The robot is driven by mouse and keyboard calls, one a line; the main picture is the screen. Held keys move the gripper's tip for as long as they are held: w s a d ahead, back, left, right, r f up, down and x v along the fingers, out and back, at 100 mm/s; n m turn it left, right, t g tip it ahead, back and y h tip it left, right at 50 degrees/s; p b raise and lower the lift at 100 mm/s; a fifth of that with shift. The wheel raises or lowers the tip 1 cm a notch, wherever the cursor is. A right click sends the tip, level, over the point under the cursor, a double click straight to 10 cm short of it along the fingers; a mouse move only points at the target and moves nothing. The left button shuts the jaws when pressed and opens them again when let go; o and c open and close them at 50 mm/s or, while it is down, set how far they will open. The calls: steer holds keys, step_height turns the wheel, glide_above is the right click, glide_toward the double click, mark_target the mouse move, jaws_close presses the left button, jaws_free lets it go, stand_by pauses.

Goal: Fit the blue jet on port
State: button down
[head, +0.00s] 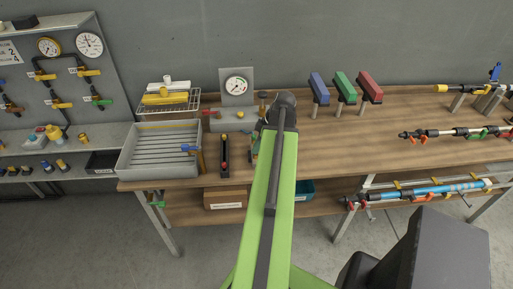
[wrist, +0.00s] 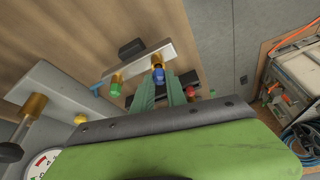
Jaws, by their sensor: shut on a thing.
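In the wrist view, the blue jet (wrist: 161,77) sits between the fingertips of my gripper (wrist: 161,88), which is shut on it. A brass port (wrist: 157,61) on a pale bar (wrist: 137,69) appears right by the blue jet; I cannot tell whether they touch or how far the jet is seated. A green jet (wrist: 115,89) is at another brass fitting on the same bar, to the left. In the head view, my arm hides most of the gripper and the bar, and the jet cannot be made out.
A grey gauge stand (head: 237,85) and a slatted grey tray (head: 160,150) are left of my arm. A dark rack with red and yellow parts (head: 224,155) stands close by. Blue, green and red blocks (head: 345,87) stand behind right.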

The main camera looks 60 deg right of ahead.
steer(key=shift+f+b, duration=0.6)
steer(key=shift+f, duration=0.1)
steer(key=c, duration=1.3)
jaws_free()
steer(key=shift+o, duration=0.2)
steer(key=shift+r, duration=0.1)
steer(key=shift+r+p, duration=0.3)
steer(key=shift+p, duration=0.1)
steer(key=p+v, duration=1.5)
steer(key=v, duration=0.2)
steer(key=shift+f, duration=0.1)
